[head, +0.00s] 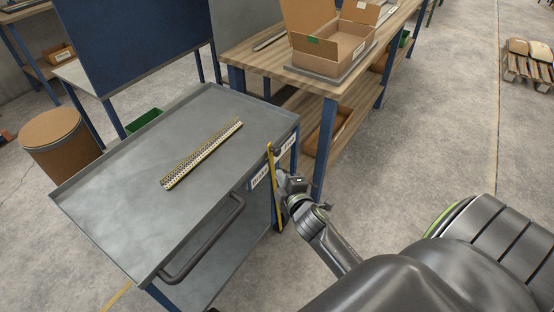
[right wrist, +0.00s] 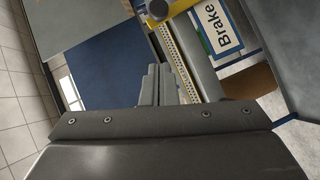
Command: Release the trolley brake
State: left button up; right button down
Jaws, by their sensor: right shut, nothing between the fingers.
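The trolley (head: 110,205) has a grey tray top, a blue frame and a dark push handle (head: 205,240). A thin yellow brake lever (head: 275,185) stands nearly upright at its right side, beside white labels. In the right wrist view, part of the yellow lever (right wrist: 182,6) shows at the top edge, next to a label reading "Brake" (right wrist: 210,40). My right gripper (head: 283,180) is shut and empty, close beside the lever. Its closed fingers (right wrist: 165,85) point towards the lever in the wrist view. I cannot tell whether they touch it. My left gripper is not in view.
A perforated metal strip (head: 202,155) lies on the trolley top. A wooden workbench (head: 270,60) with an open cardboard box (head: 325,50) stands close behind the trolley. A brown drum (head: 60,142) stands at left. The floor at right is largely clear.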

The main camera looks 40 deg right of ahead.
jog(key=shift+w+d+f+b, duration=0.2)
jog(key=shift+w+d+f, duration=0.45)
jog(key=shift+w, duration=0.9)
jog(key=shift+w+d+f+b, duration=0.3)
jog(key=shift+w+d, duration=0.65)
jog(key=shift+w, duration=0.55)
jog(key=shift+w+d+f+b, duration=0.15)
jog(key=shift+w+d+f, duration=0.5)
jog(key=shift+w, duration=0.9)
jog(key=shift+d+r, duration=0.15)
jog(key=shift+d, duration=0.1)
